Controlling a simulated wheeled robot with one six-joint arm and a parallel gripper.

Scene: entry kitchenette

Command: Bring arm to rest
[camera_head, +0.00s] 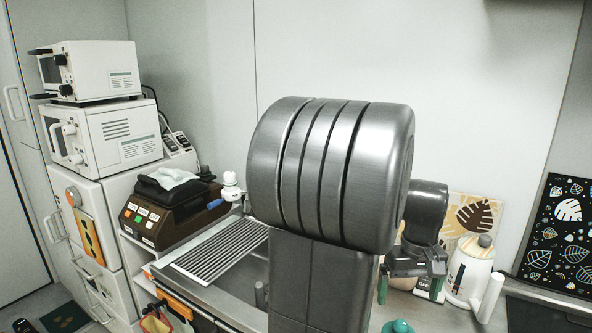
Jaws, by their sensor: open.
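My grey arm (330,180) rises through the middle of the view, its thick rounded joint covering much of the counter and wall behind. My gripper (410,284) shows to the right of this joint, lower down, pointing downward. It is open, and I see nothing held between its fingers. It is partly hidden by my own arm.
A sink drainer (222,250) lies left of my arm. A brown dispenser (165,210) and stacked white appliances (110,135) stand at the left. A leaf-patterned board (477,213) leans behind the kettle. A black leaf-patterned panel (560,235) is at the right. A teal object (398,327) shows at the bottom edge.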

